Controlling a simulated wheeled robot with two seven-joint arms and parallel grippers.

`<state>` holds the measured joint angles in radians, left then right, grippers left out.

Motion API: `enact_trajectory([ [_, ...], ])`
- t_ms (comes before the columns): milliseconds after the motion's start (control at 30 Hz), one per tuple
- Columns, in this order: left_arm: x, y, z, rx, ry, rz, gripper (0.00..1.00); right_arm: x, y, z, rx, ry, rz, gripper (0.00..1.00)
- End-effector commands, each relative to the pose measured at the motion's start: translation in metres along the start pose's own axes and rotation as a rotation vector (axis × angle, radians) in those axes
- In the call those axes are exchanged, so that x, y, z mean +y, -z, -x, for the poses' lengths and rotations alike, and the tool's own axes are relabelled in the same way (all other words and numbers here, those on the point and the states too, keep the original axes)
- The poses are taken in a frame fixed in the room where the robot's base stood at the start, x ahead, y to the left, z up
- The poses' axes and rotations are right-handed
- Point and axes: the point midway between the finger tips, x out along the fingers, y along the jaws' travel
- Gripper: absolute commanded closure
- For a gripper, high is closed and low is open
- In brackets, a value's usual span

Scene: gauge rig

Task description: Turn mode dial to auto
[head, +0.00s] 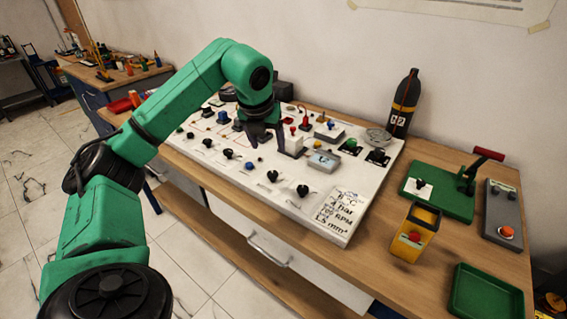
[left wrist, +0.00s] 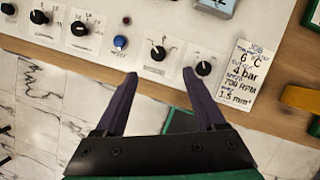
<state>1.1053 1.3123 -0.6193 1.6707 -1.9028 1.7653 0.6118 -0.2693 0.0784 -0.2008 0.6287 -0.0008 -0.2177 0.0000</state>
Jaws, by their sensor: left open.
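A white sloped panel (head: 222,172) on the workbench carries several black dials along its front edge. Their labels are too small to read, so I cannot tell which is the mode dial. One dial (head: 272,175) shows in the left wrist view (left wrist: 158,53), just beyond the gap between my fingertips. Another dial (head: 302,190) is to its right, beside the printed card, and shows in the left wrist view (left wrist: 203,68). My left gripper (head: 266,146) is open and empty above the panel; its two fingers (left wrist: 160,76) touch no dial. My right gripper is not in view.
A blue button (left wrist: 120,42) and more dials are left of these. Right of the panel are a yellow box (head: 416,222), a green tray (head: 487,291) and a dark bottle (head: 403,103).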

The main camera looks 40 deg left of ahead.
Motion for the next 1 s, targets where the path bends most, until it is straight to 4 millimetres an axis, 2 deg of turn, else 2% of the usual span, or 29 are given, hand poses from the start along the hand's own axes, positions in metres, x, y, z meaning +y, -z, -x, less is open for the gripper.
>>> enact_trajectory([
  [200, 0.000, 0.001, -0.047, 0.006, -0.002, -0.001, 0.28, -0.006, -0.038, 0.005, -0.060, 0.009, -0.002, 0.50],
  [267, 0.000, 0.001, -0.063, 0.006, 0.000, -0.002, 0.28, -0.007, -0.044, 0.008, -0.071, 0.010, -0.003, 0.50],
  [367, -0.001, 0.001, -0.090, 0.006, 0.001, -0.003, 0.28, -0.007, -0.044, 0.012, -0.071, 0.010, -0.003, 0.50],
  [500, -0.001, 0.000, -0.121, 0.004, 0.002, -0.002, 0.28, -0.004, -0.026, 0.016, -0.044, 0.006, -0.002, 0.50],
  [633, -0.001, 0.000, -0.136, 0.001, 0.004, -0.002, 0.28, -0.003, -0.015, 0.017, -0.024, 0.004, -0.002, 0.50],
  [900, -0.001, 0.001, -0.140, 0.000, 0.003, -0.003, 0.28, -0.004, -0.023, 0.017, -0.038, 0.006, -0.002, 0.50],
  [967, -0.001, 0.001, -0.140, 0.000, 0.003, -0.003, 0.51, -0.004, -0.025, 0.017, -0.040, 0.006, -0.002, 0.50],
  [1000, -0.001, 0.001, -0.140, 0.000, 0.003, -0.003, 0.66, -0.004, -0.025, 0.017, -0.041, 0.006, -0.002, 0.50],
])
